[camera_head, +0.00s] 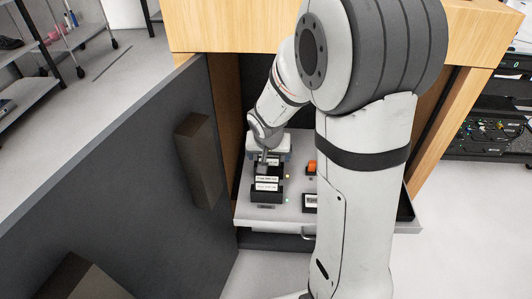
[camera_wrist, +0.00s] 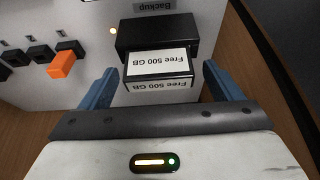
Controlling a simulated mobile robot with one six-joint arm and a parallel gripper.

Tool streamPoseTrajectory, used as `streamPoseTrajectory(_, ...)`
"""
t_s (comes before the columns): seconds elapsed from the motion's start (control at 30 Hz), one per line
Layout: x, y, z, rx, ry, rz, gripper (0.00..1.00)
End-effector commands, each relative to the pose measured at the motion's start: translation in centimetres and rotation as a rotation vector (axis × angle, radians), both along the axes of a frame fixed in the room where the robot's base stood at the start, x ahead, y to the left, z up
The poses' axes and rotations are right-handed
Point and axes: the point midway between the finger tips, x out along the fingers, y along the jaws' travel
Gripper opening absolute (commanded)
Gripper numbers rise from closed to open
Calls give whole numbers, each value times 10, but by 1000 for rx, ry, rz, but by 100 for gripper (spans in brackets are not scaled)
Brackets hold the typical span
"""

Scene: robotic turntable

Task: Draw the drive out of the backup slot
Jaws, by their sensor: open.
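The drive (camera_wrist: 158,64), a black block with white "Free 500 GB" labels, sticks out of a black slot housing (camera_wrist: 157,32) in the wrist view. A "Backup" label (camera_wrist: 153,7) is above the housing. In the head view, my gripper (camera_head: 264,157) is over the black slot blocks, two with white labels. It partly covers the farther blocks there, so I cannot tell which is the backup slot.
An orange piece (camera_wrist: 62,64) sits among black pieces on the pale panel, left in the wrist view. The equipment sits on a pale drawer (camera_head: 285,215) inside a wooden cabinet (camera_head: 235,25). An open dark door (camera_head: 125,165) stands close on the left.

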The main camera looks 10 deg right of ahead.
Motion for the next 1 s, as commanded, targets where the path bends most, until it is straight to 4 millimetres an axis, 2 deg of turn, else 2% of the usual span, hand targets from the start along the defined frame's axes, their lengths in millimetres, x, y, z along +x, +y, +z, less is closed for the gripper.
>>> streamPoseTrajectory(0.17,0,0,0,0,0,0,85)
streamPoseTrajectory(0.77,0,0,1,0,0,1,36)
streamPoseTrajectory(1.0,0,0,4,-1,-1,1,35)
